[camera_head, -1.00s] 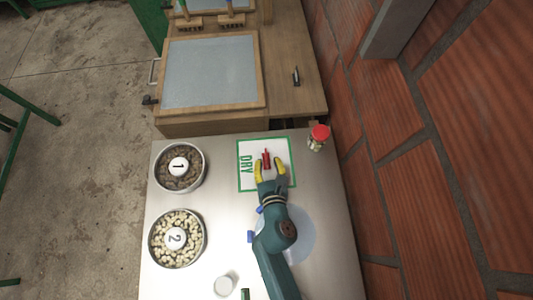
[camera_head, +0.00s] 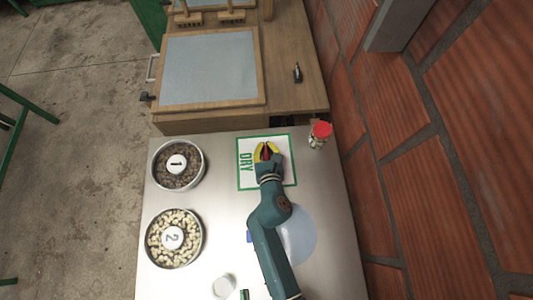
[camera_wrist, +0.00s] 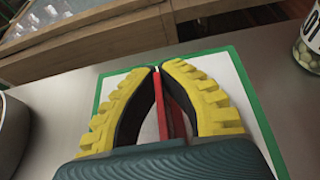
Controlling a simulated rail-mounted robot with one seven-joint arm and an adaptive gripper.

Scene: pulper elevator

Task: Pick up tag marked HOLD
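A slim red object (camera_wrist: 172,112) lies on the white board marked DRY, between the yellow fingers of my gripper (camera_wrist: 160,72). No lettering on it can be read, so I cannot tell whether it is the HOLD tag. The fingertips have come together around its far end and my gripper looks shut on it. In the head view my gripper (camera_head: 267,149) is low over the upper part of the green-bordered DRY board (camera_head: 244,180), and the fingers hide much of the red object. No tag reading HOLD can be made out in either view.
Two metal bowls, number 1 (camera_head: 201,154) and number 2 (camera_head: 199,255), stand at the left of the metal table (camera_head: 225,210). A red-lidded jar (camera_head: 319,137) stands right of the board, near the brick wall (camera_head: 405,165). A white cup (camera_head: 224,287) is at the front.

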